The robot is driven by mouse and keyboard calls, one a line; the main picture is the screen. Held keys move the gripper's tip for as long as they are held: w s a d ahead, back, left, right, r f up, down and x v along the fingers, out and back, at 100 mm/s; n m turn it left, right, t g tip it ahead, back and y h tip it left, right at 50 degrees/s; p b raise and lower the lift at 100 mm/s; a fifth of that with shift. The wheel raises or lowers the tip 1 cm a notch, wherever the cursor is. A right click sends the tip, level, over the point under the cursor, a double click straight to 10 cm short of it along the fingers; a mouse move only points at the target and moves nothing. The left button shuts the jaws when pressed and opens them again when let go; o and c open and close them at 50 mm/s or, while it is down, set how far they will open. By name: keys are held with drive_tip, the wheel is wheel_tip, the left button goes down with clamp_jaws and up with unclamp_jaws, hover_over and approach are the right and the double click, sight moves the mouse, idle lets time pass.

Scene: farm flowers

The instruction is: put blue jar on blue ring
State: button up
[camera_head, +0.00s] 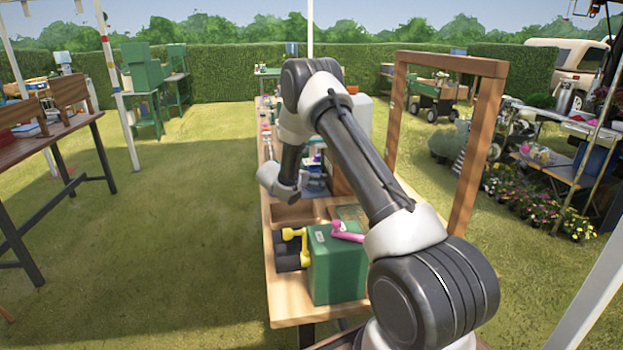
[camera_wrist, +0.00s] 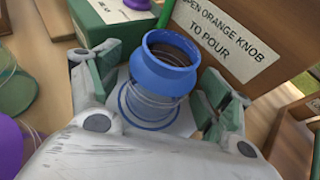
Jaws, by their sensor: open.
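In the wrist view a blue jar (camera_wrist: 160,75) with an open round mouth and thin wire-like bands stands between the two fingers of my gripper (camera_wrist: 158,95). The fingers are apart, one on each side of the jar, and open. Whether either finger touches it I cannot tell. A thin blue ring line (camera_wrist: 122,108) shows around the jar's lower part, on a pale surface; how exactly the jar sits relative to it is unclear. In the head view my arm hides most of the gripper's surroundings, and I cannot make out the jar there for sure.
A wooden board with a label (camera_wrist: 225,35) about an orange knob stands right behind the jar. A green box (camera_wrist: 105,20) is at back left, purple and green items at left. In the head view a green box (camera_head: 337,270) and a wooden frame (camera_head: 480,140) stand near my arm.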

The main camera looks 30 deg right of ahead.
drive_tip(key=shift+a+r, duration=0.1)
drive_tip(key=shift+r, duration=0.1)
drive_tip(key=v, duration=1.2)
drive_tip(key=s+d+r+m+g+y, duration=0.1)
drive_tip(key=s+d+r+m+g, duration=0.25)
drive_tip(key=s+r+m, duration=0.45)
drive_tip(key=s+d+r+m+g+y, duration=0.15)
drive_tip(key=s+d+r+m, duration=0.25)
drive_tip(key=s+r, duration=0.8)
drive_tip(key=s+a+r+m+y, duration=0.1)
drive_tip(key=s+m+y, duration=0.15)
drive_tip(key=s, duration=0.45)
drive_tip(key=s+a+r+m+y, duration=0.1)
drive_tip(key=s+r+m, duration=0.1)
drive_tip(key=s+m, duration=0.35)
drive_tip(key=s+a+f+m+t+y, duration=0.1)
drive_tip(key=s+a+m+y, duration=0.1)
drive_tip(key=s, duration=0.5)
drive_tip(key=s+a+f+m+t+y, duration=0.1)
drive_tip(key=s+a+y, duration=0.2)
drive_tip(key=s+a, duration=0.3)
drive_tip(key=shift+s+m+t+y, duration=0.4)
drive_tip(key=shift+s, duration=0.1)
